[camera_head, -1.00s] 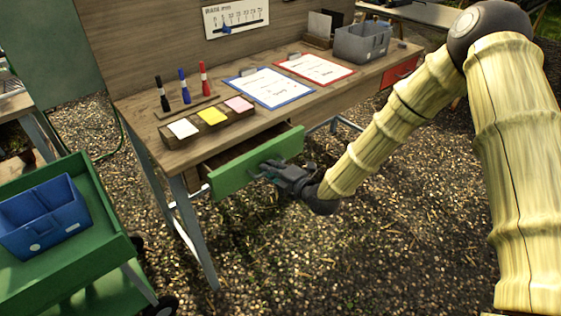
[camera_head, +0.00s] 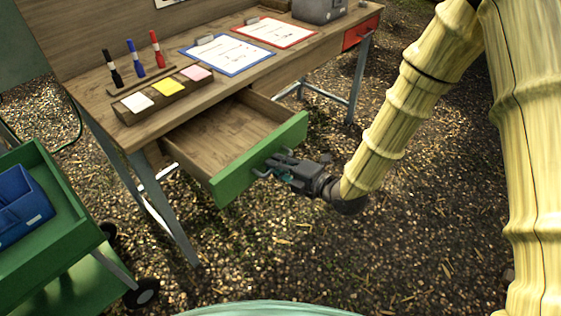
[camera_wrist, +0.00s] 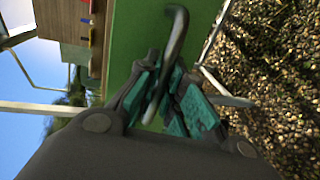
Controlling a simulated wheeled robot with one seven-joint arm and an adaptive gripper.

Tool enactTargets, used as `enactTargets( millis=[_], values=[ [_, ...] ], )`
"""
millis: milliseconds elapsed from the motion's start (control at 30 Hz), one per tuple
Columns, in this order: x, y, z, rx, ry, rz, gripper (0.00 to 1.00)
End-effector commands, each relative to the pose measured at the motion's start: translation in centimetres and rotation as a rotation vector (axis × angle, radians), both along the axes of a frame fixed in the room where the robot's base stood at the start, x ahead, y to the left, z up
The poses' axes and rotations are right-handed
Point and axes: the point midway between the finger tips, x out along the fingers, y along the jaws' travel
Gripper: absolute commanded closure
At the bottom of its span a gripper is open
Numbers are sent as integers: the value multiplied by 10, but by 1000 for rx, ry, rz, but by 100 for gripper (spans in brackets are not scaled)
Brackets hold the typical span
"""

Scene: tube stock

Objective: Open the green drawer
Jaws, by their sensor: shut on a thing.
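The green drawer (camera_head: 232,173) is pulled well out from under the wooden desk, and its bare wooden inside shows. My gripper (camera_head: 272,166) is at the front of the green panel, shut on the grey bar handle. In the wrist view the handle (camera_wrist: 176,40) runs between the teal finger pads of my gripper (camera_wrist: 170,95), with the green drawer front (camera_wrist: 135,30) behind it. The drawer looks empty where its inside is visible; its back part is hidden under the desk top.
The wooden desk (camera_head: 130,82) holds markers, sticky notes, two clipboards and a grey bin (camera_head: 318,10). A red drawer (camera_head: 360,33) is at its far right. A green cart (camera_head: 65,215) with a blue bin (camera_head: 22,205) stands left. Gravel in front is open.

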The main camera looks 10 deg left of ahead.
Motion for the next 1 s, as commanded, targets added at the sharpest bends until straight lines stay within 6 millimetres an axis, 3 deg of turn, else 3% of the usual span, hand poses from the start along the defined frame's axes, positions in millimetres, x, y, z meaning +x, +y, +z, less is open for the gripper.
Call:
enactTargets(
  millis=[233, 267, 367, 767, 1000],
  values=[
    [1, -1, 0, 0, -2, -1, 100],
    [1, -1, 0, 0, -2, -1, 87],
    [1, -1, 0, 1, -1, -2, 69],
    [-1, -4, 1, 0, 0, -2, 68],
    [-17, -30, 7, -1, 1, -3, 68]
  ],
)
